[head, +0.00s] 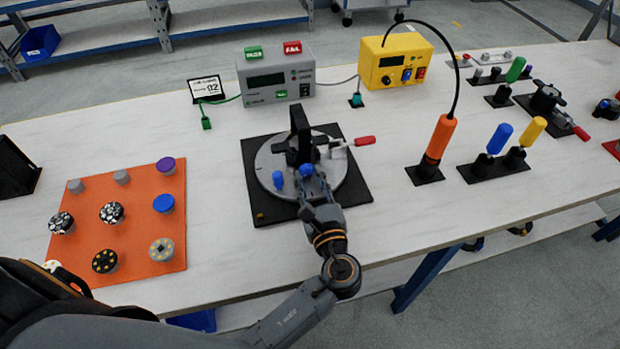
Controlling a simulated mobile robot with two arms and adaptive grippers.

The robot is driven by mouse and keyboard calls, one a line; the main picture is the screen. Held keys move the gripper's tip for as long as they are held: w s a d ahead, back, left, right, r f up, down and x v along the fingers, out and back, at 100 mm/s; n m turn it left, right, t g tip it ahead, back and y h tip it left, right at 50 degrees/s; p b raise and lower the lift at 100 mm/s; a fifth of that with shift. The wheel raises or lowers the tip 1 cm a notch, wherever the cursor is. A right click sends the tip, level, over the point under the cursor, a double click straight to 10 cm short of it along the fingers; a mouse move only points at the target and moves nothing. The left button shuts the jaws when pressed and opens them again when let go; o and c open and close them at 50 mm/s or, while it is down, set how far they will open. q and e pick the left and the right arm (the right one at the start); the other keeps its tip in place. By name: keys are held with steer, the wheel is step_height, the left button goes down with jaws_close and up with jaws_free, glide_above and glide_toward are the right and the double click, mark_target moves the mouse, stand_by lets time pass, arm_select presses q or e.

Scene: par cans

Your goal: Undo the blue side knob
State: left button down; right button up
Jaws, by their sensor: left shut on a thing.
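A round grey fixture plate (268,160) sits on a black square base (355,190) in the middle of the table. A black upright bracket (300,130) stands on the plate. Two blue knobs show on the plate's near side. One blue knob (278,180) is free, left of my gripper. The other blue knob (306,170) is at the fingertips of my left gripper (309,180), which is shut on it from the near side. The fingers partly hide this knob, and its thread is not visible. My right gripper is not in view.
A red-handled clamp (364,141) sits at the plate's right. An orange board (130,222) with several round pieces lies left. Grey (275,75) and yellow (395,60) instrument boxes stand behind. An orange-handled tool (439,138) stands right, on a cable. Bare tabletop lies between board and fixture.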

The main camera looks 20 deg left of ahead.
arm_select(q)
steer(key=shift+n, duration=0.5)
steer(key=c, duration=1.3)
jaws_free()
steer(key=shift+s, duration=0.1)
steer(key=v, duration=1.2)
